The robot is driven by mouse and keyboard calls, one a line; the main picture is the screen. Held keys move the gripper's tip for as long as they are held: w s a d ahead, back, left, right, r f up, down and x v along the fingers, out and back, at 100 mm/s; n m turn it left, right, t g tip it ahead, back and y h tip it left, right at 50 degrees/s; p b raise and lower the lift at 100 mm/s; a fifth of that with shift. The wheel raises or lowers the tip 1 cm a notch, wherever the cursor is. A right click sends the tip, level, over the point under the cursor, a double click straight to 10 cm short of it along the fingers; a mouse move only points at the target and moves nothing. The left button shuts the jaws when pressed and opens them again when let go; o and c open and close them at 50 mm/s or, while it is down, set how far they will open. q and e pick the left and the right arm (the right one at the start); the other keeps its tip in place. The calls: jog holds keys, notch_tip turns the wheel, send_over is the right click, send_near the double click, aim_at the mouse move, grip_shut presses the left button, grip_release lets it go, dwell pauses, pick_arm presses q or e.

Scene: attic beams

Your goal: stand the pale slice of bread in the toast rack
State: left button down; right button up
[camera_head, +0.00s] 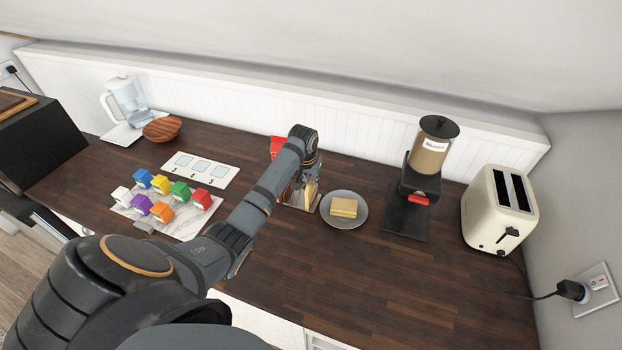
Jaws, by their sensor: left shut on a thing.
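My left gripper (312,172) reaches in from the left, pointing down over the counter, and is shut on the pale slice of bread (310,193). The slice shows as a narrow, pale upright piece below the fingers. The toast rack (297,199) is directly at and beneath the gripper, mostly hidden by my left arm; its base shows beside the slice. I cannot tell whether the slice sits between the rack's bars or touches the base. My right gripper is not in view.
A grey plate (345,223) with bread (343,207) on it stands just right of the rack. A dispenser (430,155) on a black stand and a cream toaster (499,208) are further right. Coloured blocks (180,191) lie left on a board. The front right counter is clear.

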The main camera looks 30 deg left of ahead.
pick_arm(q)
jog(key=c, duration=1.3)
grip_release()
jog(key=shift+r, duration=0.1)
jog(key=v, duration=1.1)
jog(key=shift+r, duration=0.45)
jog(key=shift+s, duration=0.1)
